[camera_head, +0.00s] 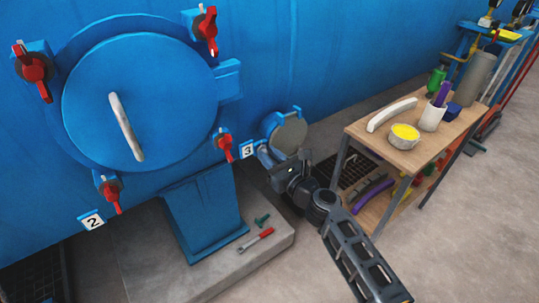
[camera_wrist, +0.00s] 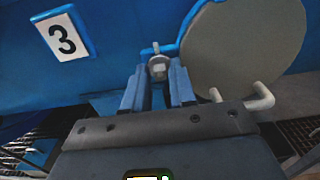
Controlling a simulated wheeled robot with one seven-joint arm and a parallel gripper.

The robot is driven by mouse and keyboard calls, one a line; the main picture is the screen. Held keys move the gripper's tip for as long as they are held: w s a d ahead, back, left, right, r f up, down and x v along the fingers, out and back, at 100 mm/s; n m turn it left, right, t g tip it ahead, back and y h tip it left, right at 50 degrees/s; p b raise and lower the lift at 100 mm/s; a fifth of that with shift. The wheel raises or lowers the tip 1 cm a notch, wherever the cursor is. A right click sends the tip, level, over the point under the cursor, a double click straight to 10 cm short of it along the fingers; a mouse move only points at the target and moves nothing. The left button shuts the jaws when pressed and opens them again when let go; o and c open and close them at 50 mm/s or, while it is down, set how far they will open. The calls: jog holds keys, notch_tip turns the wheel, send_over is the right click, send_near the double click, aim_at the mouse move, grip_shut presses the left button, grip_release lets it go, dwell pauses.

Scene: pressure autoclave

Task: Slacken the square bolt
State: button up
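A small grey square bolt (camera_wrist: 159,67) shows in the wrist view on the blue vessel fitting, beside a round grey cover. My gripper (camera_wrist: 157,78) has its two fingers apart, with the bolt in line with the gap at their tips. I cannot tell for sure whether either finger touches it. In the head view my gripper (camera_head: 272,163) reaches toward the fitting just right of the number 3 label (camera_head: 248,150). The bolt itself is hidden there by my arm.
The round cover (camera_wrist: 248,42) with a bent pale handle (camera_wrist: 262,98) lies close right of my gripper. The large round blue door (camera_head: 140,90) with red clamps is at left. A wooden cart (camera_head: 400,155) stands right. A red-handled tool (camera_head: 255,239) lies on the concrete plinth.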

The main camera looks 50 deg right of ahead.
jog(key=shift+w, duration=0.1)
jog(key=shift+c, duration=0.4)
grip_shut()
